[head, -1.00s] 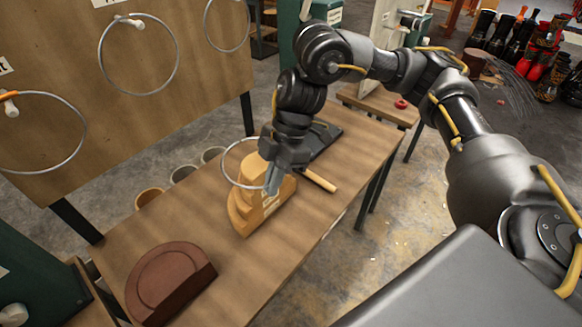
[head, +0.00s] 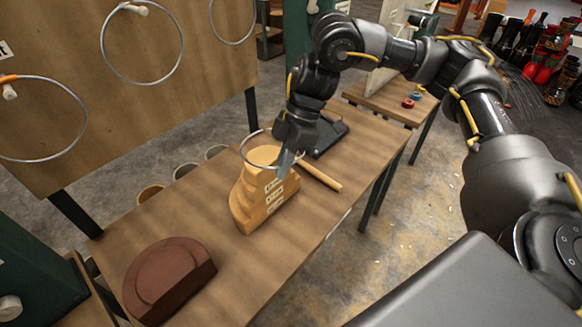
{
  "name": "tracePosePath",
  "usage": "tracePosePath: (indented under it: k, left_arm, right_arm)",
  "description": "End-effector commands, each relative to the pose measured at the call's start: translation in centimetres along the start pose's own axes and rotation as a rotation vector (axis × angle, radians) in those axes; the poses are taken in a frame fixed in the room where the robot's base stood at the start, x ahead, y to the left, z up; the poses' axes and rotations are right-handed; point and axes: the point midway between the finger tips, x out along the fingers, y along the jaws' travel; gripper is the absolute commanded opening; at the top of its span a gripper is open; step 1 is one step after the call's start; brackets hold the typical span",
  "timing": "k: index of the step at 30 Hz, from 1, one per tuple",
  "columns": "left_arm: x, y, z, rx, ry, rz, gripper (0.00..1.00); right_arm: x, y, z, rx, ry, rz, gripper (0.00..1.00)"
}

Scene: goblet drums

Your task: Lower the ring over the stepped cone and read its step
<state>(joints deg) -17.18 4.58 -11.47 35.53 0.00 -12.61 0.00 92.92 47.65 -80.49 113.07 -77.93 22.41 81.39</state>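The stepped cone (head: 245,203) is a pale wooden half-cone on the table, with several small labels down its flat cut face. My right gripper (head: 285,165) is at the upper right of the cone, beside its top, with its fingers pointing down. It appears shut on the rim of a thin metal ring (head: 241,148). The ring is roughly level and encircles the cone's top in the picture. I cannot tell whether it hovers above or touches a step. The label writing is too small to read. My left gripper is out of view.
A brown half-round stepped block (head: 165,275) lies on the near table (head: 225,265). A wooden rod (head: 320,177) and a dark stand (head: 328,136) are right of and behind the cone. More rings hang on the board (head: 60,170) at left. Cups stand beyond the table.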

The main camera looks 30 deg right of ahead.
Motion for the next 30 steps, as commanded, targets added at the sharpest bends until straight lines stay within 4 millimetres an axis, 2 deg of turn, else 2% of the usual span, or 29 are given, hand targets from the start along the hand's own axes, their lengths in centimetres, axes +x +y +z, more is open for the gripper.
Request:
tracePosePath:
  k: [1, 12, 21, 30]
  left_arm:
    - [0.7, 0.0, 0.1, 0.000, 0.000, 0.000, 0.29]
    - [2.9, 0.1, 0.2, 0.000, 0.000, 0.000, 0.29]
    - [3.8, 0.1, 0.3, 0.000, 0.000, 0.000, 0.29]
    - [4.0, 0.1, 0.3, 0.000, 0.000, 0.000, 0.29]
  right_arm:
    - [0.6, 0.5, 0.0, -0.001, 0.000, 0.001, 0.00]
    - [2.8, 3.1, -0.3, 0.000, 0.000, 0.001, 0.00]
    - [4.5, 3.4, 0.6, -0.001, 0.001, 0.001, 0.00]
    - [4.9, 3.5, 0.8, -0.002, 0.001, 0.002, 0.00]
